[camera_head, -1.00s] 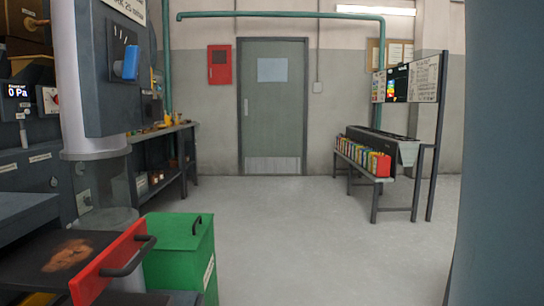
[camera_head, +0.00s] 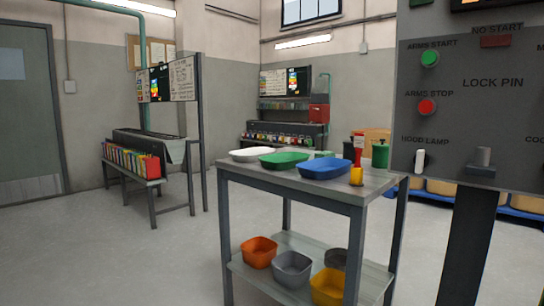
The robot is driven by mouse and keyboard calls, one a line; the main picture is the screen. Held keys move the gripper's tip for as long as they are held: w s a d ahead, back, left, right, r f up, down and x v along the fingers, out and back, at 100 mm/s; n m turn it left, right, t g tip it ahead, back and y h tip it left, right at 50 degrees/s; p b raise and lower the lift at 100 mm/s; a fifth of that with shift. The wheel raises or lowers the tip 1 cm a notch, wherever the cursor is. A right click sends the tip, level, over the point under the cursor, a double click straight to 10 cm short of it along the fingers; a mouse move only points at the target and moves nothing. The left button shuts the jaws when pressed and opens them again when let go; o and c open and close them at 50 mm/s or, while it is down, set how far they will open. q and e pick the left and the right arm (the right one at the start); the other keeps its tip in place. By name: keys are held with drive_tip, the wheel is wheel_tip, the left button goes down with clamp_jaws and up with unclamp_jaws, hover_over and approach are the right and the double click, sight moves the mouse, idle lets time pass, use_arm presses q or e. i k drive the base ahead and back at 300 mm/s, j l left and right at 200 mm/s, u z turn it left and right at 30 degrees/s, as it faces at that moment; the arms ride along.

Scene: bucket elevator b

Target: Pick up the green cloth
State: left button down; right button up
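I cannot make out a green cloth for certain in the head view. A green shallow dish (camera_head: 284,159) lies on the grey table (camera_head: 350,186) between a white dish (camera_head: 252,154) and a blue dish (camera_head: 324,169). A small pale green item (camera_head: 323,154) shows behind the blue dish, too small to identify. A green canister (camera_head: 380,155) stands at the table's right. Neither of my grippers is in view.
The lower shelf holds orange (camera_head: 259,252), grey (camera_head: 292,269) and yellow (camera_head: 329,288) bins. A dark control panel (camera_head: 470,140) on a post (camera_head: 465,245) stands close at right. A bench with colourful boxes (camera_head: 130,161) is at left. Floor (camera_head: 110,255) at left is clear.

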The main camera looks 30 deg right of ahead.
sight(325, 154)
drive_tip(key=z, duration=1.25)
drive_tip(key=u, duration=2.75)
drive_tip(key=z, duration=2.7)
drive_tip(key=i+j, duration=0.85)
drive_tip(key=z, duration=0.05)
